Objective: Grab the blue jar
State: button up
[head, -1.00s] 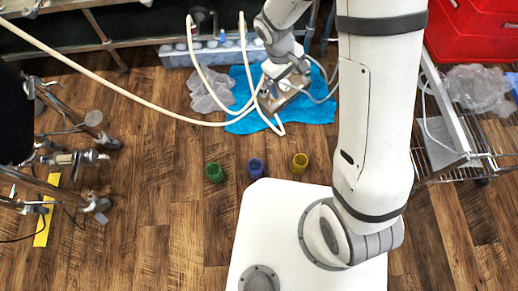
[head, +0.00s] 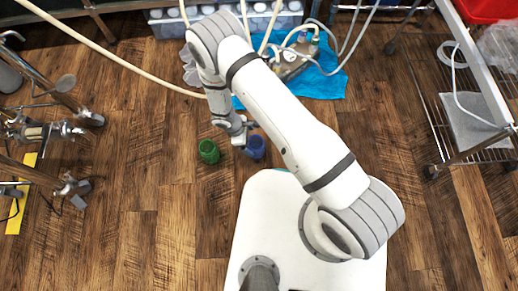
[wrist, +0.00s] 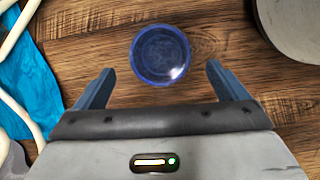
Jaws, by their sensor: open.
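The blue jar (head: 256,147) stands on the wooden floor in front of my white base, partly covered by my arm in the head view. In the wrist view the jar (wrist: 160,55) is seen from above, ahead of and between the two fingers of my gripper (wrist: 160,85). The fingers are spread wide and hold nothing. A green jar (head: 209,151) stands just left of the blue one in the head view. The yellow jar is hidden behind my arm.
A blue sheet (head: 318,80) with a metal device and hoses lies farther back, before a grey crate (head: 170,24). A wire rack (head: 465,125) stands at the right.

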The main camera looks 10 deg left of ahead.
jog(key=b, duration=0.3)
send_over(256, 144)
jog(key=s, duration=0.3)
jog(key=f, duration=0.5)
jog(key=shift+d+f, duration=0.2)
jog(key=shift+d, duration=0.1)
jog(key=shift+c, duration=0.2)
jog(key=c, duration=1.1)
jog(key=shift+r, duration=0.1)
jog(key=shift+c, duration=0.2)
